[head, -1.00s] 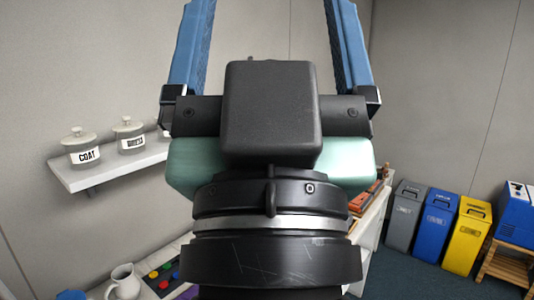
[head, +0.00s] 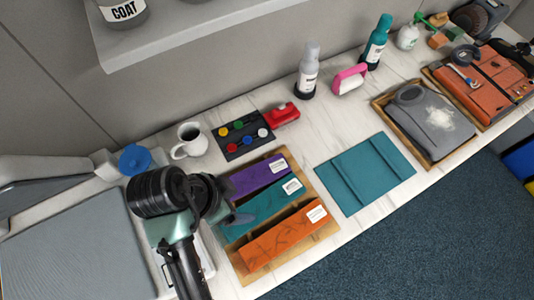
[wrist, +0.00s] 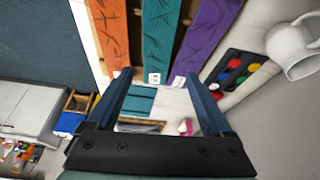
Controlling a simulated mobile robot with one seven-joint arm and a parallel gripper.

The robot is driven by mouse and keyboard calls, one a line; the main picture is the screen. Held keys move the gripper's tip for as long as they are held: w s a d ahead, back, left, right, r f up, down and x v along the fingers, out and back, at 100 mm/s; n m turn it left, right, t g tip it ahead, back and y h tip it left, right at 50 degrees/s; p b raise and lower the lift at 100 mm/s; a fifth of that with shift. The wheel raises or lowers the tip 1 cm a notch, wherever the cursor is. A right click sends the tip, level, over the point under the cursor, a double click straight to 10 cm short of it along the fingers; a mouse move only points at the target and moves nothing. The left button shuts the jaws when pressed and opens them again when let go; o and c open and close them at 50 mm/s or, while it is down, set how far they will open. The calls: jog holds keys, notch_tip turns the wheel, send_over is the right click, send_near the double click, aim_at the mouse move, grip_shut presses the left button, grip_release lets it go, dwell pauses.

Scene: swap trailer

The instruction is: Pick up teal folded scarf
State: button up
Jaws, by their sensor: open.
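A teal folded scarf (head: 262,211) with a white tag lies on a wooden tray (head: 327,240), between a purple scarf (head: 254,178) and an orange scarf (head: 282,240). In the wrist view, the teal scarf (wrist: 159,35) runs up from between my fingertips, its tag near them. My gripper (wrist: 159,76) is open and empty, with its fingers apart. In the head view, my arm and wrist are left of the tray and cover part of its left side. I cannot tell the gap between the fingertips and the scarf.
A flat teal folded cloth (head: 365,172) lies right of the tray. A white mug (head: 190,141) and a dark board with coloured discs (head: 242,136) stand behind. A tray with a grey garment (head: 424,115) is farther right. A shelf (head: 190,32) overhangs the back.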

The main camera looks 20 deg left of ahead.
send_near(261, 207)
jog(key=shift+s+x, duration=0.2)
jog(key=shift+x, duration=0.95)
jog(key=shift+p+x, duration=0.7)
jog(key=shift+x, duration=2.25)
jog(key=shift+w, duration=0.2)
